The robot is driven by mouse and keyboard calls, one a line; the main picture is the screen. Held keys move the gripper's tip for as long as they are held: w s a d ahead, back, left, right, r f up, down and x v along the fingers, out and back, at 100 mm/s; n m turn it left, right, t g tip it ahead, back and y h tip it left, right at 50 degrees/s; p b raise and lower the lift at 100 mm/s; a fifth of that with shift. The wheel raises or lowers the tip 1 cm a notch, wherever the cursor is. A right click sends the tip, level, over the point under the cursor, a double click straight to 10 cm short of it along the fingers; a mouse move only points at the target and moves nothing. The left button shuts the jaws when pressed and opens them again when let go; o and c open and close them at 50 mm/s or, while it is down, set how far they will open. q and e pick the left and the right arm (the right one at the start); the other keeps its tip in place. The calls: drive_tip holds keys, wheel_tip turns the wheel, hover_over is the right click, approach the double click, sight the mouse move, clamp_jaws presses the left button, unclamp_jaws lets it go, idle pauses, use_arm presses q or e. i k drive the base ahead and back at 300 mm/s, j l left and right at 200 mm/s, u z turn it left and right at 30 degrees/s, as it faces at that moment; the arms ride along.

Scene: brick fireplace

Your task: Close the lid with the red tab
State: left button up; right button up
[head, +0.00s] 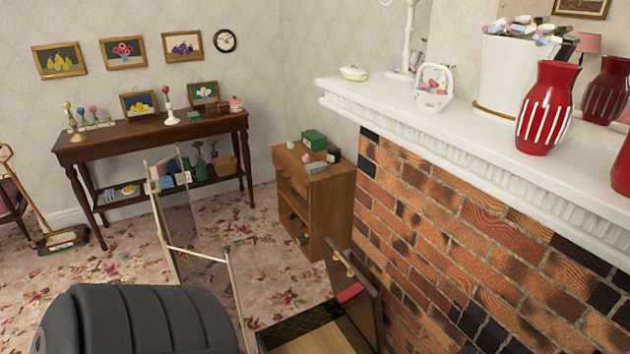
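A dark box (277,335) with a light wooden-looking inside sits on the floor at the bottom of the head view, partly cut off by the lower edge. Its dark brown lid (362,284) stands open and steeply raised at the box's right side, beside the brick wall. A red tab (350,292) shows on the lid's face, below a brass-coloured handle (342,262). Neither of my grippers is in view, so I cannot tell whether they are open or shut.
The brick fireplace (480,250) rises close to the lid's right. A clear folding screen (188,253) with a pale frame stands left of the box. A large black ribbed shape (140,320) fills the lower left. A wooden cabinet (335,195) stands behind; patterned carpet (275,275) lies open between.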

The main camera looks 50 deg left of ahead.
sight(358, 298)
drive_tip(key=k+u, duration=0.15)
drive_tip(key=u, duration=1.25)
